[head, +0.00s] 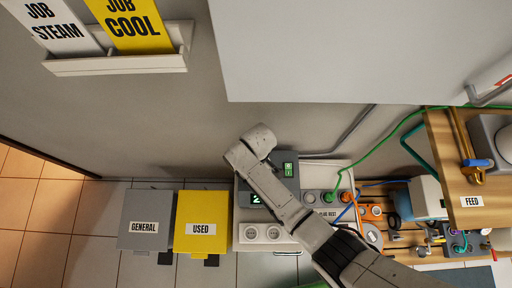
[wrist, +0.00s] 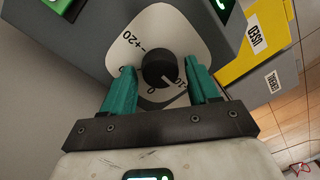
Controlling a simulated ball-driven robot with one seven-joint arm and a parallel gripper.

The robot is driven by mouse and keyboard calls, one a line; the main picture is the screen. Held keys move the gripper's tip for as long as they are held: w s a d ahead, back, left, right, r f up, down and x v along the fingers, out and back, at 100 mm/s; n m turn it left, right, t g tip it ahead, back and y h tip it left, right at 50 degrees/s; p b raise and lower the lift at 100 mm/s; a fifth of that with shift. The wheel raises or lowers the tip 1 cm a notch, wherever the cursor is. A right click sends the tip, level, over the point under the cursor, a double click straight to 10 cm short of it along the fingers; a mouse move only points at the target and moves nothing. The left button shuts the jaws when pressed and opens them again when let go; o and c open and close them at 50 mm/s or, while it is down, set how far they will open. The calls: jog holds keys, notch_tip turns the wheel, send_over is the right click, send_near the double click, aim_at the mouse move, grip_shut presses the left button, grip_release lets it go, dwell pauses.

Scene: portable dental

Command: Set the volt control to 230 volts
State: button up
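A round black knob (wrist: 160,69) sits on a white dial plate (wrist: 158,22) in the wrist view. Its pale pointer line faces the lower right of the picture. I read "+20", "10" and "0" around it; other marks are covered. My gripper (wrist: 161,80) is open, with one teal finger on each side of the knob and visible gaps between. In the head view, a grey unit (head: 284,158) has a small green-lit panel. Below it, a green display (head: 256,199) shows a "2", its other digits hidden by my arm. The knob and gripper fingers are hidden there.
Two sockets (head: 262,233) are below the display. A grey GENERAL bin (head: 150,207) and a yellow USED bin (head: 204,205) stand to the left. Hoses, cables and a wooden shelf (head: 444,150) crowd the right. A pale panel (head: 350,50) hangs above.

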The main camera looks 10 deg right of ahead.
jog(key=shift+o, duration=0.7)
notch_tip(320, 180, up, 11)
jog(key=p, duration=0.1)
jog(key=shift+w+d, duration=0.2)
jog(key=shift+d, duration=0.05)
jog(key=shift+f, duration=0.1)
jog(key=s+d+r+m, duration=0.4)
jog(key=s+d, duration=0.5)
jog(key=d, duration=0.2)
jog(key=s+d+r+m+t, duration=0.1)
jog(key=s+d+r+m, duration=0.4)
jog(key=s+d, duration=0.4)
jog(key=shift+s+d+m+t+h, duration=0.3)
jog(key=shift+d+h, duration=0.1)
jog(key=shift+d, duration=0.5)
